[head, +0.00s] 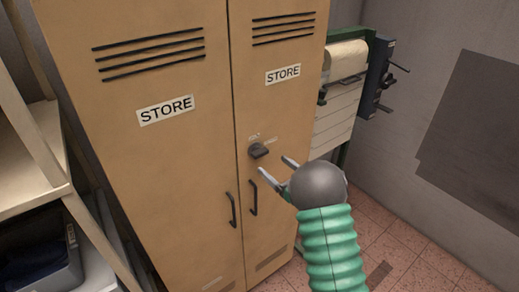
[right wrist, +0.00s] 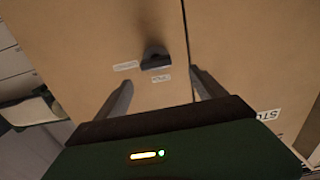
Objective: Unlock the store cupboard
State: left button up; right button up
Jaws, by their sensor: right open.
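The store cupboard (head: 175,130) is tan, with two doors that are both shut and a STORE label on each. A dark turn knob (head: 259,151) sits on the right door, above the door handle (head: 253,198), with small labels by it. The knob also shows in the right wrist view (right wrist: 155,58), between and beyond the two fingers. My right gripper (head: 276,167) is open and empty, just to the lower right of the knob and apart from it. The small labels are too blurred to read. My left gripper is not in view.
A shelf rack (head: 35,150) with a grey bin (head: 45,262) stands left of the cupboard. A green-framed stand with a paper roll (head: 347,55) stands to the right. A dark panel (head: 475,130) is on the right wall. Tiled floor (head: 400,262) is clear at lower right.

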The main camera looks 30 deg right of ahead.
aim_at(264, 155)
jog(key=w, duration=0.3)
jog(key=w+p, duration=0.1)
jog(key=w, duration=0.1)
jog(key=w+p, duration=0.1)
jog(key=w, duration=0.2)
jog(key=shift+w+d+f, duration=0.3)
jog(key=shift+w+f, duration=0.05)
jog(key=shift+f, duration=0.05)
jog(key=shift+w, duration=0.3)
jog(key=shift+w+a+r, duration=0.1)
jog(key=shift+a, duration=0.4)
jog(key=shift+c, duration=0.4)
jog(key=shift+w, duration=0.1)
jog(key=c, duration=0.5)
jog(key=shift+d, duration=0.25)
jog(key=c, duration=0.5)
jog(key=shift+c, duration=1)
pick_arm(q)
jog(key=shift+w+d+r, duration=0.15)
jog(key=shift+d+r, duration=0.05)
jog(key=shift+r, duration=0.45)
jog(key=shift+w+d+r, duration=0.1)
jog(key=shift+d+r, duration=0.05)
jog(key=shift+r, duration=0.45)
pick_arm(e)
jog(key=shift+c, duration=0.4)
